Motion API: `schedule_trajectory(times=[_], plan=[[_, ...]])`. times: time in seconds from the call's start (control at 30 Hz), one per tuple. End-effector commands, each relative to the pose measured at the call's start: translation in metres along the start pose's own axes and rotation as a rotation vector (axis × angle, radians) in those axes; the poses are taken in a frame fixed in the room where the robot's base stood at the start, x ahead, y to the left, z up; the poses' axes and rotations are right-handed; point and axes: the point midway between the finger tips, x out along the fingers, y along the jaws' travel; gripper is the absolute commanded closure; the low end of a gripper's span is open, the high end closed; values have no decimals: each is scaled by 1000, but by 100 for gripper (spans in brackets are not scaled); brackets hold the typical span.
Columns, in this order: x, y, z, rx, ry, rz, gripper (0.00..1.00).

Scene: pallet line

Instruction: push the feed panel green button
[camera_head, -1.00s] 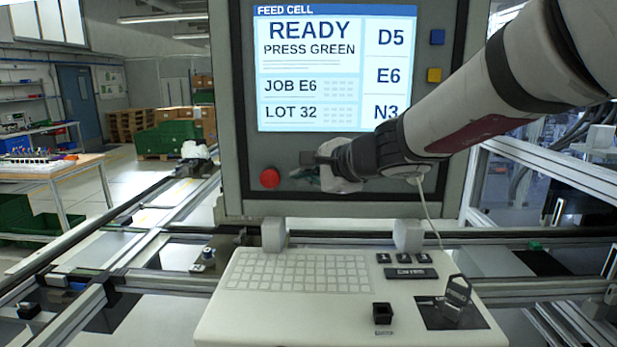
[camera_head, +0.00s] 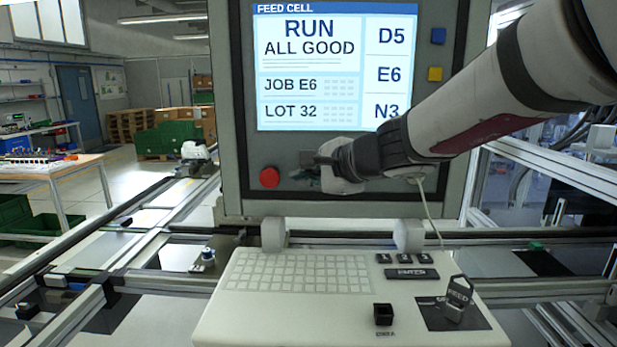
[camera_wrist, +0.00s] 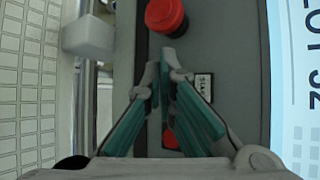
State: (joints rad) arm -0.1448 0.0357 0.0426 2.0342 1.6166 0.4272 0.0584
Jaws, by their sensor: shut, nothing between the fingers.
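The feed panel (camera_head: 232,120) stands upright before me, and its screen (camera_head: 300,75) reads RUN, ALL GOOD. My gripper (camera_head: 305,172) is shut and empty at the panel's lower part, just right of a round red button (camera_head: 270,178). In the wrist view, the teal-padded fingers (camera_wrist: 163,68) point toward the panel face below the red button (camera_wrist: 166,14). A small white label (camera_wrist: 203,86) sits beside the fingertips. No green button shows; the gripper covers that part of the panel. Whether the fingertips touch the panel cannot be told.
A blue button (camera_head: 438,36) and a yellow button (camera_head: 434,74) sit right of the screen. Metal rails cross both sides.

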Motion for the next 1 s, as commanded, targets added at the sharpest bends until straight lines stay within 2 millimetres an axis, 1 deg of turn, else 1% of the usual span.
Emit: schedule_trajectory(times=[0.13, 0.5, 1.0], plan=[[-4, 3, 3, -1, -1, 0, 100], [-7, 5, 5, -1, -1, 0, 100], [-36, 26, 27, -1, -1, 0, 100]])
